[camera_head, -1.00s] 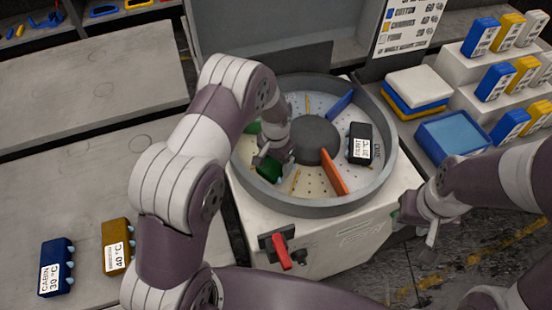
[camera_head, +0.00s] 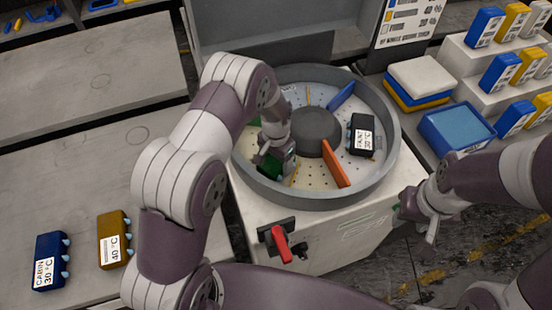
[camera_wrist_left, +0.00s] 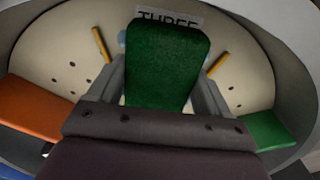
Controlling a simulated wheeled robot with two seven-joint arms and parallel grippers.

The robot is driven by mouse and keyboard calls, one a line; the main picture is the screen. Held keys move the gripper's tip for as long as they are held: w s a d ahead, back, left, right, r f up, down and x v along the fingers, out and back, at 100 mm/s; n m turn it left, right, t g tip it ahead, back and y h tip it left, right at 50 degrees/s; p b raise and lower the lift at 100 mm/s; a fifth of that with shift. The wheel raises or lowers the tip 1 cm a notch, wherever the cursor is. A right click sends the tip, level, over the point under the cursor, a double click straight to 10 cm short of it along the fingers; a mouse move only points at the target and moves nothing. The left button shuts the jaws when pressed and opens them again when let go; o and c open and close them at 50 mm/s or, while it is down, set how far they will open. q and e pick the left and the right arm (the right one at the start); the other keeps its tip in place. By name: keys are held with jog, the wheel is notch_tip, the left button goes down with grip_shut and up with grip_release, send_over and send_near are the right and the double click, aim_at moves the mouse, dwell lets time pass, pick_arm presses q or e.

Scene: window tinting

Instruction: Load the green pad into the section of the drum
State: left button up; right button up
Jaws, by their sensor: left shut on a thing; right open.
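The green pad (camera_head: 270,165) is inside the round grey drum (camera_head: 310,196), in its near-left part. My left gripper (camera_head: 276,152) reaches down into the drum and is shut on the pad. In the left wrist view the green pad (camera_wrist_left: 166,62) stands between the fingers, over a pale perforated floor with a yellow strip on each side. A label reading "THREE" (camera_wrist_left: 168,17) is partly hidden behind the pad. Whether the pad touches the floor I cannot tell. My right gripper (camera_head: 418,220) is open and empty, outside the drum at the right.
An orange divider (camera_head: 335,163), a blue divider (camera_head: 342,95) and a green divider (camera_wrist_left: 268,130) split the drum around a dark hub (camera_head: 314,132). A black pad (camera_head: 361,134) sits in the right part. A blue pad (camera_head: 50,262) and a brown-yellow pad (camera_head: 114,240) lie on the left table.

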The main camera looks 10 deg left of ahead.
aim_at(276, 160)
pick_arm(q)
jog(key=shift+f+b, duration=0.3)
jog(key=shift+f, duration=0.15)
jog(key=o, duration=1)
jog(key=shift+o, duration=0.2)
jog(key=shift+r, duration=0.1)
notch_tip(276, 160, up, 13)
jog(key=b, duration=0.1)
jog(key=s+a+r+n, duration=0.2)
jog(key=s, duration=0.7)
jog(key=s+a+r+n+t, duration=0.1)
jog(key=s+a+n, duration=0.1)
jog(key=s, duration=0.8)
jog(key=shift+a+r+n, duration=0.15)
jog(key=shift+r+n, duration=0.25)
jog(key=shift+n, duration=0.1)
